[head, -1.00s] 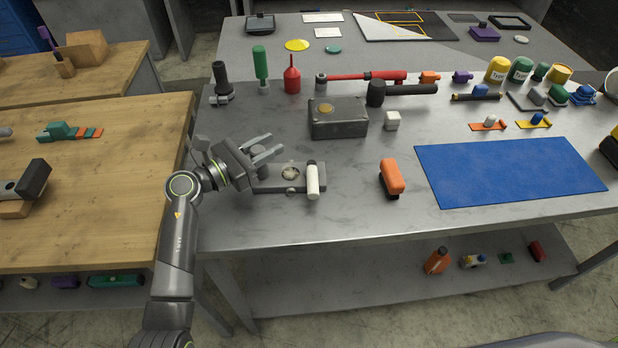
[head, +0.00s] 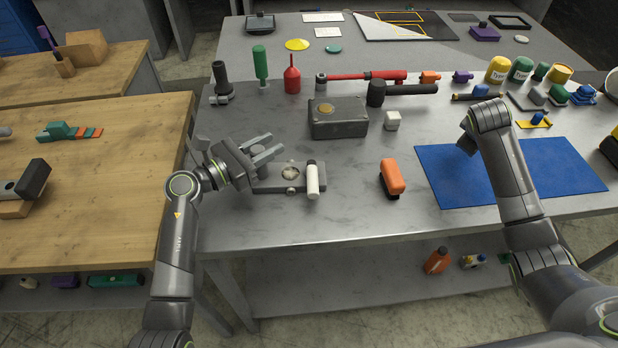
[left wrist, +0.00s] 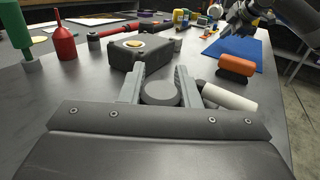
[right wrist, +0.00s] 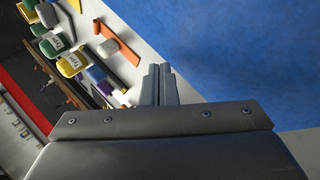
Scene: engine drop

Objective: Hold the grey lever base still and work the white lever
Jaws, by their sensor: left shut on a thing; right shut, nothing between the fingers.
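The grey lever base (head: 270,187) lies near the front left of the metal table, with a round part on it. The white lever (head: 312,180) lies across its right end; it also shows in the left wrist view (left wrist: 229,97). My left gripper (head: 270,149) is at the base's left end. In the left wrist view its fingers (left wrist: 160,84) close around a round grey part of the base (left wrist: 160,93). My right gripper (head: 466,143) is above the blue mat, well right of the lever. In the right wrist view its fingers (right wrist: 160,82) are together and empty.
An orange-topped block (head: 391,178) stands between the lever and the blue mat (head: 570,170). A dark grey box (head: 338,118) and a small white cube (head: 392,121) stand behind. Several tools and coloured containers line the back.

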